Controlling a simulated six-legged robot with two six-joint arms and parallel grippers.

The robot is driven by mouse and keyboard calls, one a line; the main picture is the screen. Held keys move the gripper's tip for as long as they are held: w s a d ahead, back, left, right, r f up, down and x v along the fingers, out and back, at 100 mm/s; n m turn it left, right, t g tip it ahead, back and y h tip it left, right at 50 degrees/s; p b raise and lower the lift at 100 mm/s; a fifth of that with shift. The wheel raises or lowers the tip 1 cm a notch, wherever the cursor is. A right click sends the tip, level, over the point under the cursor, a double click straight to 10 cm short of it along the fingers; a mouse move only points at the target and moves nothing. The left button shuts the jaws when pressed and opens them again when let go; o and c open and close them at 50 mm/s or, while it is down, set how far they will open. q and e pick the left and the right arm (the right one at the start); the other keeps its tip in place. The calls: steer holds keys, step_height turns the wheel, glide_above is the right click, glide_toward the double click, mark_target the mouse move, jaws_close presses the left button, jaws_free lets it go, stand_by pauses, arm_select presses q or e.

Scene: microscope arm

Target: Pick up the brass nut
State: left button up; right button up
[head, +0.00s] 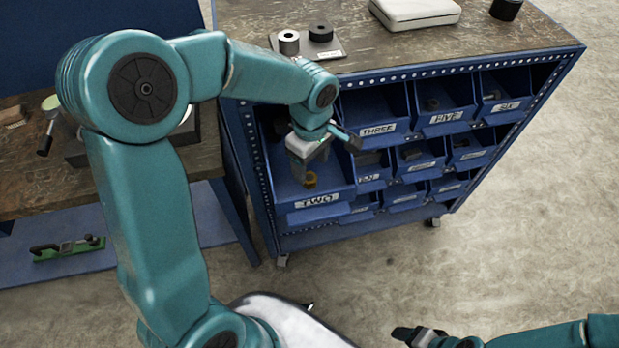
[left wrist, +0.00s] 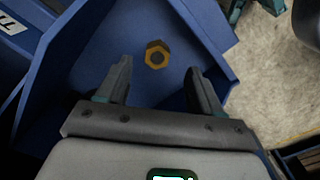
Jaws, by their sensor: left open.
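The brass nut (head: 311,179) lies in the blue bin labelled TWO (head: 317,199), near its front. In the left wrist view the brass nut (left wrist: 156,54) lies on the bin floor, just beyond the gap between the fingertips. My left gripper (head: 302,163) is inside the bin's open top, above and apart from the nut. Its two fingers (left wrist: 158,72) are spread and nothing is between them. My right gripper (head: 414,336) is at the bottom of the head view, far from the bins; its jaw state is unclear.
Other labelled bins, such as THREE (head: 378,130) and FIVE (head: 446,117), stand right of bin TWO. The blue cabinet's top (head: 440,45) holds small cylinders (head: 289,42) and a white case (head: 415,12). A wooden workbench (head: 30,185) is at left. The concrete floor at right is clear.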

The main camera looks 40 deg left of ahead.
mark_target(310, 178)
arm_select(q)
steer(key=f, duration=0.5)
steer(key=shift+w+a+f+p, duration=0.2)
steer(key=shift+p, duration=0.1)
steer(key=c, duration=1.2)
steer(key=shift+r, duration=0.2)
